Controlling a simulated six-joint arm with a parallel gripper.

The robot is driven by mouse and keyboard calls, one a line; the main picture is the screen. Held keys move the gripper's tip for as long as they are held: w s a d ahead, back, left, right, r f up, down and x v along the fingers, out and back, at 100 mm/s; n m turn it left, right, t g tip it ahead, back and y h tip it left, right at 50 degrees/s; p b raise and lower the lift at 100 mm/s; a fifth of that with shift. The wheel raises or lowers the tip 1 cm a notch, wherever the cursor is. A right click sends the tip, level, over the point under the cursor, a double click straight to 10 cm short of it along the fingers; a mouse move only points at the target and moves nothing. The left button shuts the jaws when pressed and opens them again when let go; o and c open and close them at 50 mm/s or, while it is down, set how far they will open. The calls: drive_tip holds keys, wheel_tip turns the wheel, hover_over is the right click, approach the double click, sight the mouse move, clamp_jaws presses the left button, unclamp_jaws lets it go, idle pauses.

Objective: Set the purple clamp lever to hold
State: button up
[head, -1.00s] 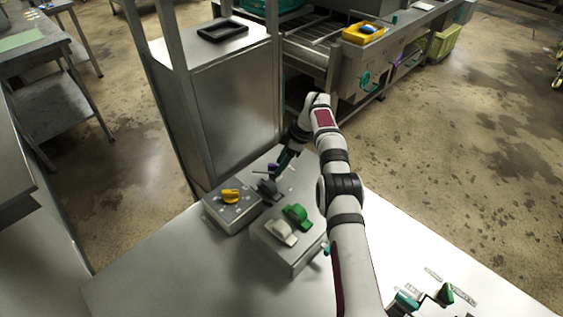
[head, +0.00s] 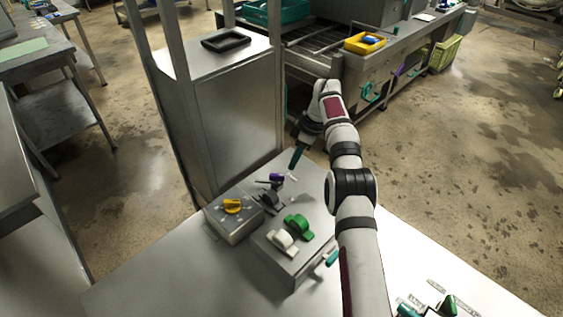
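The purple clamp lever (head: 276,177) is a small purple piece with a thin dark rod pointing left, at the far end of the steel table. White marks lie just right of it, too small to read. My gripper (head: 295,165), with teal fingers, is above and to the right of the lever and looks apart from it. The fingers show edge-on and small, so I cannot tell whether they are open or shut. Nothing shows held in them.
A dark grey part (head: 268,200) sits close to the purple lever. A steel cabinet (head: 235,120) stands behind left.

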drive_tip(key=f+m+h, duration=0.1)
drive_tip(key=m+h, duration=0.1)
drive_tip(key=m, duration=0.1)
drive_tip(key=shift+d+f, duration=0.1)
drive_tip(key=shift+f, duration=0.1)
drive_tip(key=shift+c, duration=1.1)
drive_tip(key=m+h, duration=0.1)
drive_tip(key=m+t+h, duration=0.1)
drive_tip(key=m, duration=0.1)
drive_tip(key=shift+w+d+f, duration=0.1)
drive_tip(key=shift+w+f, duration=0.1)
drive_tip(key=shift+f, duration=0.1)
clamp_jaws()
drive_tip(key=a+r+m+t, duration=0.1)
drive_tip(key=a+m+t, duration=0.5)
drive_tip(key=a+m, duration=0.5)
drive_tip(key=shift+n, duration=0.4)
drive_tip(key=x, duration=0.8)
drive_tip(key=shift+w+a+f, duration=0.1)
drive_tip(key=shift+a+f, duration=0.05)
drive_tip(key=shift+f, duration=0.3)
drive_tip(key=shift+s+f, duration=0.15)
drive_tip(key=shift+s, duration=0.15)
drive_tip(key=shift+s+a, duration=0.1)
drive_tip(key=shift+s, duration=0.7)
drive_tip(key=shift+s+a, duration=0.15)
drive_tip(key=shift+s, duration=0.65)
